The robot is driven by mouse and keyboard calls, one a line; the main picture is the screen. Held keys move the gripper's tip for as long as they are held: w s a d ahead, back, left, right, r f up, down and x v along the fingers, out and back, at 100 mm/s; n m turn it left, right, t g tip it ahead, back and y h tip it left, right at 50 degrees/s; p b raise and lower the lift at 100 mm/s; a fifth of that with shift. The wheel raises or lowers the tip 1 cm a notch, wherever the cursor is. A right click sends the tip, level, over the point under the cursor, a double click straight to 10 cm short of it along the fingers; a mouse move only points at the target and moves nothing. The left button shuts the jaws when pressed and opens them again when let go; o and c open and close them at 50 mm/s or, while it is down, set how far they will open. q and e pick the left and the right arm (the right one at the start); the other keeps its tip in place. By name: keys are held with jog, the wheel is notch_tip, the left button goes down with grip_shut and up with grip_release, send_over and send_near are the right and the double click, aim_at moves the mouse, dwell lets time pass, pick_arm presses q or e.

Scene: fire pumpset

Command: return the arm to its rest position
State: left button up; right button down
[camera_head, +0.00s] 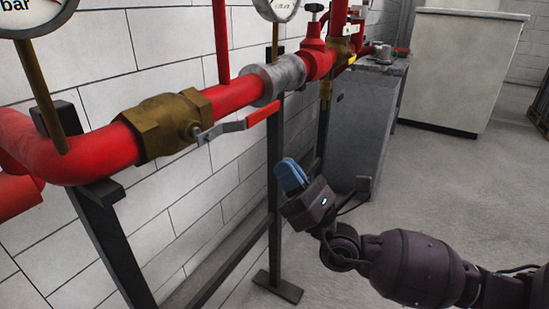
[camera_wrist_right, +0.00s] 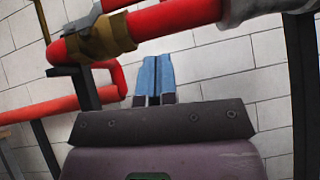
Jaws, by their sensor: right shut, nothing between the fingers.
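My right arm comes in from the lower right in the head view. Its gripper (camera_head: 290,176) has blue fingers, held together with nothing between them. It is in front of and below the red pipe (camera_head: 236,95), apart from it and from the red valve handle (camera_head: 262,113). In the right wrist view the shut blue fingers (camera_wrist_right: 154,78) point up toward the underside of the pipe, with white wall behind. My left gripper is not in view.
A brass valve (camera_head: 165,122) sits on the pipe, which black stands (camera_head: 274,190) carry along the white block wall. A grey cabinet (camera_head: 358,125) stands behind the gripper. A white cabinet (camera_head: 458,70) is farther back. Grey floor at right is open.

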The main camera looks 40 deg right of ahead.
jog(key=v, duration=0.5)
jog(key=shift+s+d+f, duration=0.2)
jog(key=shift+d+f, duration=0.05)
